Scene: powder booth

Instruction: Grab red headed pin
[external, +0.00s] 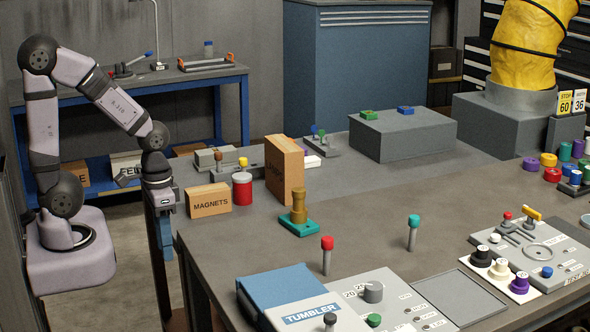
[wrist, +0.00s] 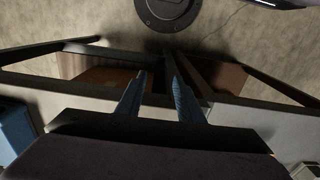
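The red-headed pin (external: 327,257) stands upright on the grey table, with a grey shaft and a red cap, between the blue block and a similar teal-headed pin (external: 413,234). My gripper (external: 165,252) hangs pointing down just beyond the table's left edge, well to the left of the red-headed pin. In the wrist view my gripper's two blue fingers (wrist: 154,70) stand apart with nothing between them. The red-headed pin does not show in the wrist view.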

